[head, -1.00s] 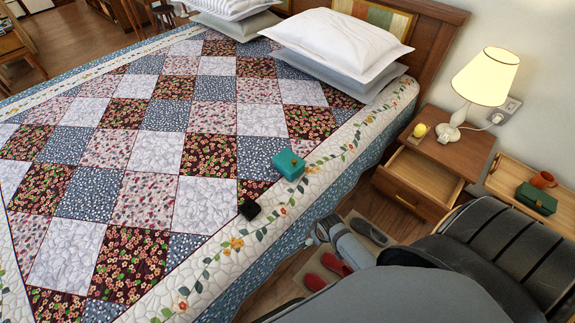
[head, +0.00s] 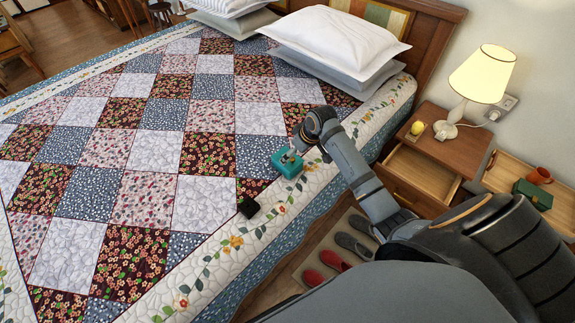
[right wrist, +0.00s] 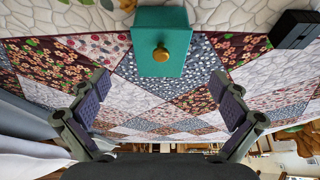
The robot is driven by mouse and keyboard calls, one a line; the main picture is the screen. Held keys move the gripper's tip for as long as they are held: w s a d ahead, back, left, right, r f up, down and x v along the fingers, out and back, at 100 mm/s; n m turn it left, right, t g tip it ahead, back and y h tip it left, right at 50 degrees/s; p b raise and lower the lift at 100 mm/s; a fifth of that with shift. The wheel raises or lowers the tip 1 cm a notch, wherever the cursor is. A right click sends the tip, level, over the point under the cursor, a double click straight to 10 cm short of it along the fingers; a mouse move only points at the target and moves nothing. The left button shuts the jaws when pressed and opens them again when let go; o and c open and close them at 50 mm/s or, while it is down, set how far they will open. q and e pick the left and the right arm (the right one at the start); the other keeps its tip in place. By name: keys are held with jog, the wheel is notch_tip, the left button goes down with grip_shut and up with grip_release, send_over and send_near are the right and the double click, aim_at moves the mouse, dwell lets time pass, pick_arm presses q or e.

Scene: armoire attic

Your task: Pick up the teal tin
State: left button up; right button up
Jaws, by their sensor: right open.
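The teal tin (head: 287,165) sits on the quilted bed near its right edge. It is a small teal box with a round brass knob, and it also shows at the top centre of the right wrist view (right wrist: 174,30). My right gripper (head: 293,153) is at the tin in the head view, partly hidden by its own wrist. In the right wrist view its two fingers (right wrist: 160,97) are spread wide with nothing between them, and the tin lies beyond and between them. I cannot tell any contact. My left gripper is not in view.
A small black box (head: 249,207) lies on the quilt (head: 150,152) near the tin. White pillows (head: 335,40) are at the headboard. A nightstand (head: 440,140) with an open drawer holds a lit lamp (head: 482,75). A dark green box (head: 532,194) is on a wooden tray. Slippers lie on the floor.

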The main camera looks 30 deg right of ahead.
jog(key=x, duration=0.9)
jog(key=shift+w+f, duration=0.15)
jog(key=shift+w, duration=0.05)
jog(key=shift+c, duration=0.3)
jog(key=shift+s, duration=0.1)
jog(key=shift+c, duration=1.2)
jog(key=c, duration=1.1)
